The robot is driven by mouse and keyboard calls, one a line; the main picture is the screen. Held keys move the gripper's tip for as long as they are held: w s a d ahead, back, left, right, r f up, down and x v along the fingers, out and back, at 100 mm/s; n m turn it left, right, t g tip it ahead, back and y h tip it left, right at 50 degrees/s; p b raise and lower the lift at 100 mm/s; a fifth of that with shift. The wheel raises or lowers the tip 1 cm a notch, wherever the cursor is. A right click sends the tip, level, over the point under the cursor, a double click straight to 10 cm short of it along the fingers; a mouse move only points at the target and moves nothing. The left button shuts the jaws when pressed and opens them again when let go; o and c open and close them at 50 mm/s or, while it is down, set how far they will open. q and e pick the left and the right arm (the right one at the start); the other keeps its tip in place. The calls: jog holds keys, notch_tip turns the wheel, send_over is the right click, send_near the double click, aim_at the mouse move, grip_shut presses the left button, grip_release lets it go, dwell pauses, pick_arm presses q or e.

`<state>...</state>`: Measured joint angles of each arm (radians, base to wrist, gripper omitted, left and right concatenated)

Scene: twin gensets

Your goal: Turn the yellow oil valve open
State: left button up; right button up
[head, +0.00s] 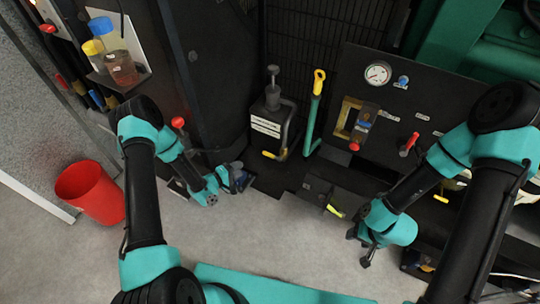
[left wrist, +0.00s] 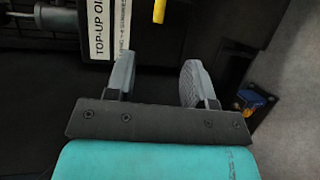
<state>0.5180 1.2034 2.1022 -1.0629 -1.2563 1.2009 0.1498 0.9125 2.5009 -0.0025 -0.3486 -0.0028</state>
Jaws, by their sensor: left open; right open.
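The black oil tank (head: 272,108) with a white label stands at the middle back. A yellow valve lever (head: 268,154) sits low on its front. In the left wrist view, the tank's label (left wrist: 97,28) reads "TOP-UP OIL". My right gripper (head: 366,260) is open, low over the floor at right.
A red bucket (head: 91,192) stands on the floor at left. A shelf at upper left holds bottles (head: 122,68). A green lever with a yellow grip (head: 319,80) stands right of the tank. A panel (head: 440,90) carries a gauge and a red-tipped lever. Grey floor (head: 210,240) is free in front.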

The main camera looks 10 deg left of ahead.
aim_at(269, 155)
pick_arm(q)
jog(key=x, duration=1.7)
jog(key=shift+d, duration=0.1)
grip_shut()
